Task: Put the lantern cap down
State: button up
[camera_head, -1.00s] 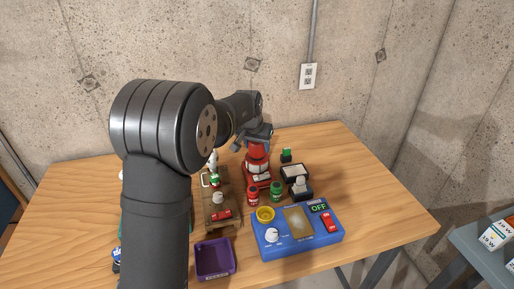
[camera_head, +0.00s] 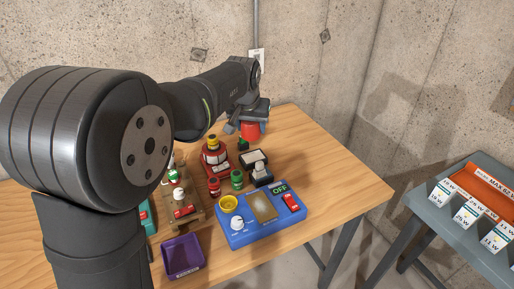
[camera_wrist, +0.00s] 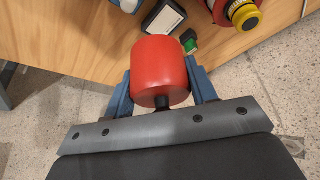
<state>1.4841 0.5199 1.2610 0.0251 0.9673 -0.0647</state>
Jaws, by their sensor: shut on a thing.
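The lantern cap (camera_head: 252,131) is a red, rounded cylinder. It also shows large in the wrist view (camera_wrist: 159,68). My gripper (camera_head: 247,122) is shut on it, with a blue finger on each side of the cap in the wrist view (camera_wrist: 160,85). The cap is held above the table's back right part, near its edge. The lantern body (camera_head: 216,158), red with a yellow top, stands uncapped on the table to the left of my gripper.
A small green block (camera_head: 243,145) stands just below the cap. A white-topped black pad (camera_head: 253,157), red jar (camera_head: 214,187), green jar (camera_head: 237,180), blue panel (camera_head: 265,230) and purple tray (camera_head: 182,258) are on the table (camera_head: 345,182). The table's right side is clear.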

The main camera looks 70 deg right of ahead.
jog(key=s+f+m+g, duration=0.1)
jog(key=s+f+m, duration=0.15)
jog(key=s, duration=0.65)
jog(key=s+f+m, duration=0.1)
jog(key=s+f, duration=0.3)
jog(key=s, duration=0.5)
send_over(283, 169)
jog(key=a, duration=0.2)
notch_tip(283, 169, down, 7)
jog(key=shift+w+d+f, duration=0.1)
jog(key=shift+w+d, duration=0.05)
jog(key=shift+f, duration=2.05)
jog(key=o, duration=0.9)
jog(key=shift+f, duration=0.15)
jog(key=shift+o, duration=0.2)
jog(key=v, duration=1.2)
jog(key=shift+w+r, duration=0.25)
jog(key=shift+d+f, duration=0.1)
jog(key=shift+f, duration=0.05)
